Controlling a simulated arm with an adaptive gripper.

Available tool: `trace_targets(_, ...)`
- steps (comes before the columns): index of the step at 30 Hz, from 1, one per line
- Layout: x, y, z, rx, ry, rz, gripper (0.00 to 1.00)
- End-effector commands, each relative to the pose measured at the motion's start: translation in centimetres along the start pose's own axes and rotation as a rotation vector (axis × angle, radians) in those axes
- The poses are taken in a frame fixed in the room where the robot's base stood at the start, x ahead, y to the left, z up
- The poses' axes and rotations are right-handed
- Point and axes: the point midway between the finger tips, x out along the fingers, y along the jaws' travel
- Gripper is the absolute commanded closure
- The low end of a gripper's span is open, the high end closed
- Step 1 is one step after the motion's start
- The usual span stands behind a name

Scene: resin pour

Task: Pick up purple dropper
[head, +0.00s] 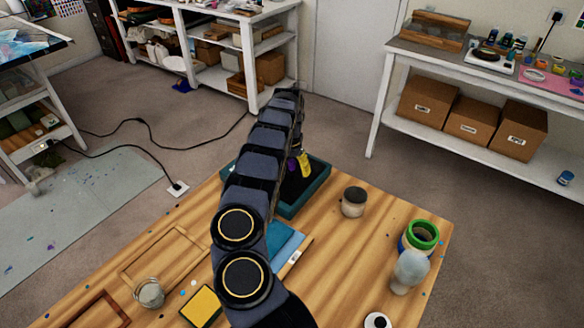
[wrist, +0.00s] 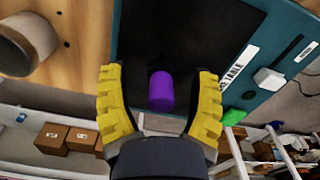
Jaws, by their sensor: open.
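My gripper (wrist: 158,75) is open, with one yellow finger on each side of the dropper and a visible gap on both sides. How far the fingertips reach down beside it I cannot tell. In the head view my gripper (head: 304,163) is over the tray (head: 318,185), mostly hidden by my arm. A small bit of purple from the dropper (head: 291,164) shows beside a yellow finger.
A dark-topped jar (head: 353,202) stands right of the tray on the wooden table. A green-rimmed container (head: 424,234) and a pale rounded object (head: 410,270) are farther right. A blue sheet (head: 287,243), wooden frame (head: 165,256) and glass jar (head: 149,292) lie nearer. Some table between is clear.

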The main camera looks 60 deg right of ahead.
Motion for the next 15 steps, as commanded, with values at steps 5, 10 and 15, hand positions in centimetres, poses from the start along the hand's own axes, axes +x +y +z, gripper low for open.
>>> trace_targets(5, 0.03, -0.05, 0.0, -0.001, 0.0, -0.002, 0.38)
trace_targets(10, 0.01, -0.06, 0.01, -0.001, 0.0, -0.002, 0.82)
trace_targets(15, 0.01, -0.06, 0.02, -0.001, 0.0, -0.001, 0.87)
